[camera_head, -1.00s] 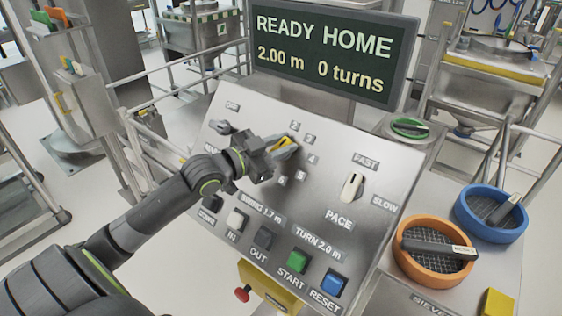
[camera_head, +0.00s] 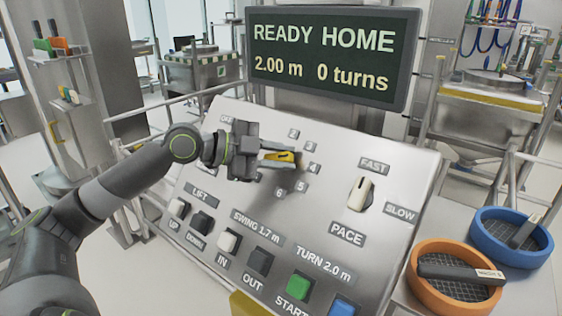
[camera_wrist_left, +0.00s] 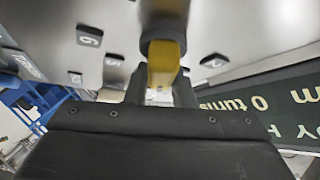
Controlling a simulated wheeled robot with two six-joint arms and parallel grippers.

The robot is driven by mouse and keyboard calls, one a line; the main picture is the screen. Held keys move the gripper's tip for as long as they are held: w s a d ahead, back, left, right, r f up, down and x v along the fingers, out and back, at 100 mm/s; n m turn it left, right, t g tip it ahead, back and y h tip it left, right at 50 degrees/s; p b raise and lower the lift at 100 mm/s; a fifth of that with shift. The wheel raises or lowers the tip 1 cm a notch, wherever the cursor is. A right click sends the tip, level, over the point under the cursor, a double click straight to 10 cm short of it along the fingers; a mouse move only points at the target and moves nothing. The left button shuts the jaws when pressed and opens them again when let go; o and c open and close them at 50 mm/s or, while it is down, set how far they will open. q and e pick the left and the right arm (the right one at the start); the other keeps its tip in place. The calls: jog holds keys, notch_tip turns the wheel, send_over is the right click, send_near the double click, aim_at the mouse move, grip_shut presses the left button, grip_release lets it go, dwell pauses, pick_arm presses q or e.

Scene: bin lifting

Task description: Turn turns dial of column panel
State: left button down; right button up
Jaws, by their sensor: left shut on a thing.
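The turns dial, a yellow knob (camera_head: 284,157), sits on the sloped grey column panel (camera_head: 322,180), with number labels 2 to 6 visible around its right side. My left gripper (camera_head: 280,158) reaches in from the left and is shut on the yellow knob. In the left wrist view the yellow knob (camera_wrist_left: 164,62) lies between the two dark fingers (camera_wrist_left: 162,90), with labels 6 and 2 on either side. The display (camera_head: 330,58) above reads READY HOME, 2.00 m, 0 turns. My right gripper is not in view.
The white pace knob (camera_head: 361,194) stands right of the dial. Lift, swing, green start (camera_head: 299,287) and blue reset (camera_head: 342,306) buttons line the panel's lower edge. An orange sieve (camera_head: 452,283) and a blue sieve (camera_head: 510,237) lie at the right.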

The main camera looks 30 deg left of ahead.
pick_arm(q)
jog(key=shift+s+f+m+g, duration=0.1)
jog(key=shift+m+g, duration=0.8)
jog(key=shift+m, duration=0.4)
jog(key=shift+f, duration=0.1)
jog(key=c, duration=1.2)
grip_release()
jog(key=shift+c, duration=0.2)
